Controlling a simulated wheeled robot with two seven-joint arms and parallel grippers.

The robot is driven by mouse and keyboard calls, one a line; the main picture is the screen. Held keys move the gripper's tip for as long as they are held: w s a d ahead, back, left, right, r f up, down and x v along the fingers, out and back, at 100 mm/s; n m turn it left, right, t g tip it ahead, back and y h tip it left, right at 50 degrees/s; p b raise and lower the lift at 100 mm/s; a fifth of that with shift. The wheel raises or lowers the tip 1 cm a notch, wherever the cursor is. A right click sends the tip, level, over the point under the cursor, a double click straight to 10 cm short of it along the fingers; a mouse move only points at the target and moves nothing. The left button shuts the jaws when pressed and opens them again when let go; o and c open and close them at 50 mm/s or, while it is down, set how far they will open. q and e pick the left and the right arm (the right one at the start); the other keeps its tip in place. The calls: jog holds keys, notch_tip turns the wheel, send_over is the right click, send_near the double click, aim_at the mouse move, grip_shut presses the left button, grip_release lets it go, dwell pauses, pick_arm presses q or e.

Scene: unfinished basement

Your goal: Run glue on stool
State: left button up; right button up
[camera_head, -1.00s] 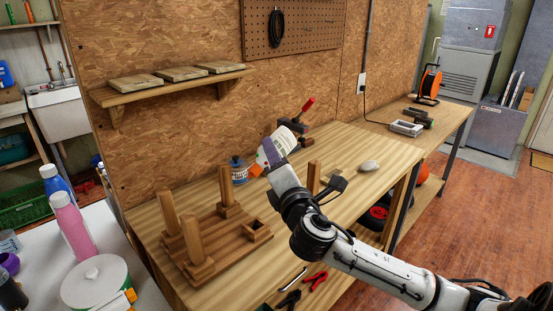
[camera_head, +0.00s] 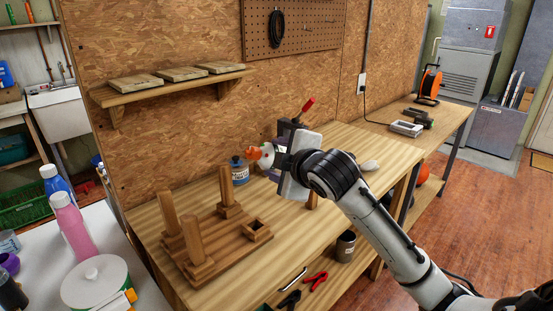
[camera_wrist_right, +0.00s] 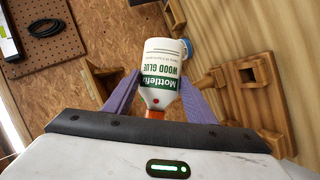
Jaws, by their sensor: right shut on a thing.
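The wood glue bottle, white with a green label and orange nozzle, shows partly in the head view (camera_head: 266,156), nozzle toward the left. In the wrist view the bottle (camera_wrist_right: 163,68) sits between the purple fingers of my right gripper (camera_wrist_right: 158,90), which is shut on it. In the head view my right gripper (camera_head: 281,150) hides most of the bottle and is above the bench, behind and right of the stool. The upturned wooden stool (camera_head: 206,247) has three upright legs and an empty square socket (camera_head: 257,229). A loose leg (camera_head: 312,201) is mostly hidden by my arm. My left gripper is out of view.
A blue-lidded jar (camera_head: 239,172) stands behind the stool. A red-handled clamp (camera_head: 307,106) is near the wall. Pliers (camera_head: 316,281) lie near the front. A side table (camera_head: 40,262) with bottles and a tub is at left. A wall shelf (camera_head: 170,90) hangs above.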

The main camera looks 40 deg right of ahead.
jog(key=shift+m+g+y, duration=0.3)
jog(key=shift+m+y, duration=0.6)
jog(key=m+y, duration=0.5)
jog(key=shift+a+g, duration=0.1)
jog(key=shift+g, duration=0.2)
jog(key=s+a+f+n+g+y, duration=0.2)
jog(key=s+a+f+n+y, duration=0.1)
jog(key=s+a, duration=0.5)
jog(key=s+a+f+n+g+y, duration=0.2)
jog(key=s+a+f+n+y, duration=0.2)
jog(key=s+a, duration=0.3)
jog(key=a, duration=0.5)
jog(key=shift+s+f+n+g, duration=0.2)
jog(key=shift+s+n+g, duration=0.2)
